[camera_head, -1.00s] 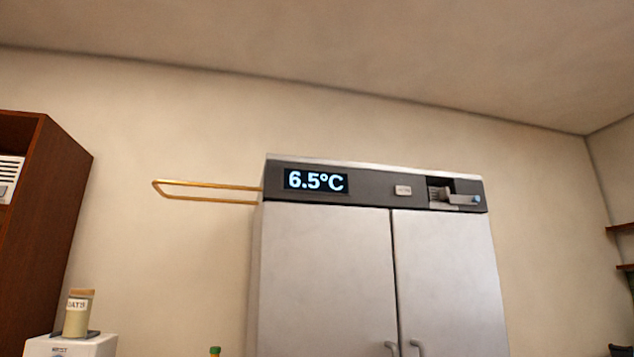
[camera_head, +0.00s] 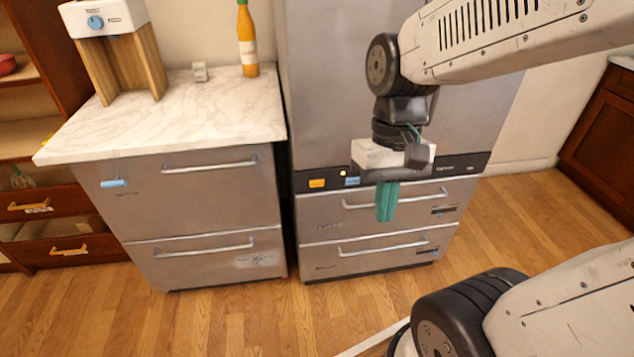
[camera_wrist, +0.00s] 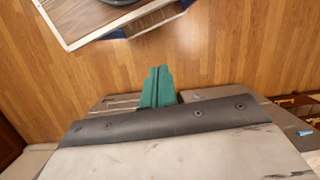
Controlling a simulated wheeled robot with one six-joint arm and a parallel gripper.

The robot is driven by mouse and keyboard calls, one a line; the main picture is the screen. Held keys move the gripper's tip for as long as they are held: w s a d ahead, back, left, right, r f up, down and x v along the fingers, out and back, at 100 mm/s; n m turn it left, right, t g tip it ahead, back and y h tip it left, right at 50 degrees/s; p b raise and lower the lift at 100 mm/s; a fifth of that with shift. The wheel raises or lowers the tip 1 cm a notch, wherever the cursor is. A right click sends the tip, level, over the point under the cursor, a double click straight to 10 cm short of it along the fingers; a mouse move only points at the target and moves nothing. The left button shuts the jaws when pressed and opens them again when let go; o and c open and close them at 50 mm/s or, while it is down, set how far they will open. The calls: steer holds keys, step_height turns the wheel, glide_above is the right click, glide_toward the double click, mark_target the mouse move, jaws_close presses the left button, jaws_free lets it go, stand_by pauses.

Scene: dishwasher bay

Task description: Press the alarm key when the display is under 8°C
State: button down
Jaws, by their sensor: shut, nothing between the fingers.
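The temperature display is out of view now. A dark control strip (camera_head: 306,184) runs across the steel cabinet above its drawers. It carries an orange key (camera_head: 317,183), a blue key (camera_head: 352,181) and a small lit spot (camera_head: 343,173). I cannot read which key is the alarm key. My gripper (camera_head: 387,216) hangs in front of the strip, right of the blue key, with its teal fingers together and pointing down. It hides part of the strip. The fingers also show in the wrist view (camera_wrist: 156,72), shut and empty above the wood floor.
Steel drawers with bar handles (camera_head: 395,198) sit below the strip. To the left, a marble counter (camera_head: 180,125) holds a white and wooden dispenser (camera_head: 96,22), an orange bottle (camera_head: 247,42) and a small grey block (camera_head: 200,71). The floor (camera_head: 260,325) in front is clear.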

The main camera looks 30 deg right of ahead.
steer(key=w+a+f+m+t+y, duration=0.2)
steer(key=w+a+f+m+y, duration=0.1)
steer(key=w+f+m+y, duration=0.5)
steer(key=w+a+f+m+t+y, duration=0.1)
steer(key=w+a+f+m+y, duration=0.2)
steer(key=w+f+m+y, duration=0.45)
steer(key=w+d+f+m+t+h, duration=0.4)
steer(key=w+d+f+m+t, duration=0.2)
steer(key=m, duration=0.4)
steer(key=w+d+f+m+t+h, duration=0.5)
steer(key=w+d+f+m+t, duration=0.1)
steer(key=f+m, duration=0.4)
steer(key=shift+w+f+t, duration=0.3)
steer(key=shift+w+t, duration=0.6)
steer(key=shift+w, duration=0.2)
steer(key=shift+w, duration=0.1)
glide_toward(310, 185)
steer(key=shift+a+x, duration=0.25)
steer(key=shift+x, duration=2)
steer(key=shift+f, duration=0.15)
steer(key=shift+w+d, duration=0.15)
steer(key=shift+w, duration=0.1)
